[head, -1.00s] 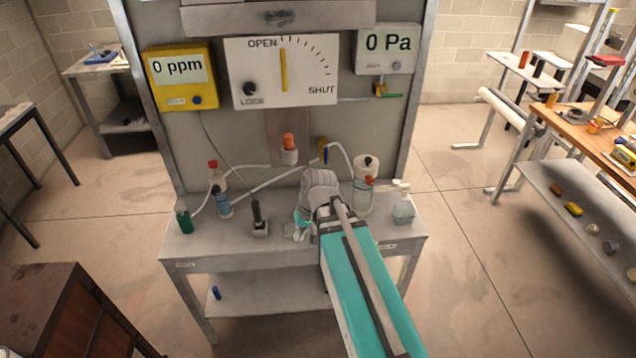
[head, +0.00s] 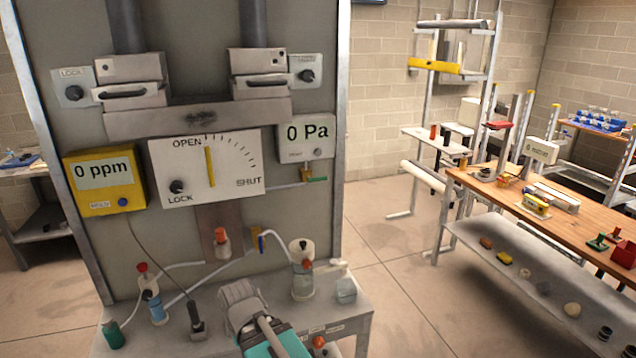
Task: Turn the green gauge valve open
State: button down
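The green gauge valve shows in the head view as a small brass body with a green handle (head: 316,179). It sits just under the white gauge (head: 306,140) that reads 0 Pa, at the right side of the grey panel. Its handle lies roughly level, pointing right. My arm shows at the bottom centre, low in front of the bench and well below the valve. I cannot make out my gripper's fingers.
A white OPEN/SHUT dial board (head: 208,168) and a yellow 0 ppm meter (head: 104,180) are left of the valve. Bottles and tubes stand on the grey bench (head: 185,318) below. A wooden workbench (head: 480,185) stands at right, with clear floor between.

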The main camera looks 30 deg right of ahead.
aim_at(324, 178)
jog(key=k, duration=1.3)
jog(key=z, duration=0.2)
jog(key=i, duration=0.55)
jog(key=z, duration=0.75)
jog(key=i, duration=2)
jog(key=u, duration=0.5)
